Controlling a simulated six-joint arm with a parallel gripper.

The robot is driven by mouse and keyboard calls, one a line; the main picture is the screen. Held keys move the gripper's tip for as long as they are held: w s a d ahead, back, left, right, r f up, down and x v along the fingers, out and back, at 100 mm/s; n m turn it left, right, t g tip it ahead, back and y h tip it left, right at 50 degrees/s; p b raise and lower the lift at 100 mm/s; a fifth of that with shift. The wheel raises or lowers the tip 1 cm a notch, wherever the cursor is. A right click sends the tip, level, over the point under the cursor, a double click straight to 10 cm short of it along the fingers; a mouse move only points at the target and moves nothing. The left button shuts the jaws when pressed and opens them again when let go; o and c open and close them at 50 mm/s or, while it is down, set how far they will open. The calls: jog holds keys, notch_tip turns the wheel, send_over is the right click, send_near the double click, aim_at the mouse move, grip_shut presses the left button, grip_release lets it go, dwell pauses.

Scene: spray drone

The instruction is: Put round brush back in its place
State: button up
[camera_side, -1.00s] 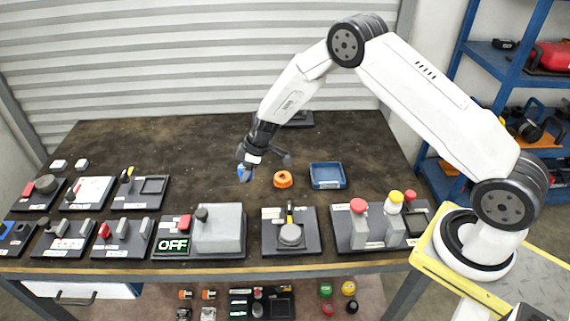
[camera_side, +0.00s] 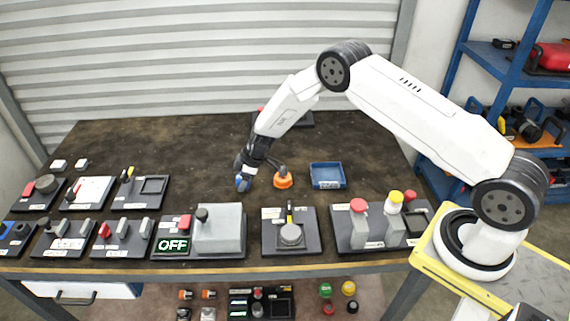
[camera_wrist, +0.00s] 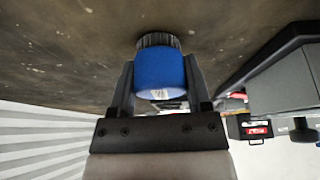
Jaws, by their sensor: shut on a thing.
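The round brush (camera_wrist: 160,68) has a blue round body and a dark ribbed or bristled end. My gripper (camera_wrist: 160,75) is shut on its blue body, with one finger on each side. In the side view the blue brush (camera_side: 242,184) shows at the tip of my gripper (camera_side: 243,177), low over the middle of the table. The dark end faces the table in the wrist view; whether it touches the table I cannot tell. An orange round piece (camera_side: 283,181) stands just right of my gripper. I cannot tell which spot is the brush's place.
A blue tray (camera_side: 327,187) lies right of the orange piece. A grey box with an OFF panel (camera_side: 173,245), a board with a round grey part (camera_side: 291,235) and a board with red and yellow knobs (camera_side: 375,243) line the front edge. Several switch boards fill the left.

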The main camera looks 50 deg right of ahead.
jog(key=shift+f, duration=0.2)
jog(key=o, duration=1.2)
jog(key=shift+o, duration=0.2)
jog(key=shift+r, duration=0.1)
jog(key=v, duration=1.2)
jog(key=shift+s+r, duration=0.1)
jog(key=shift+r, duration=0.05)
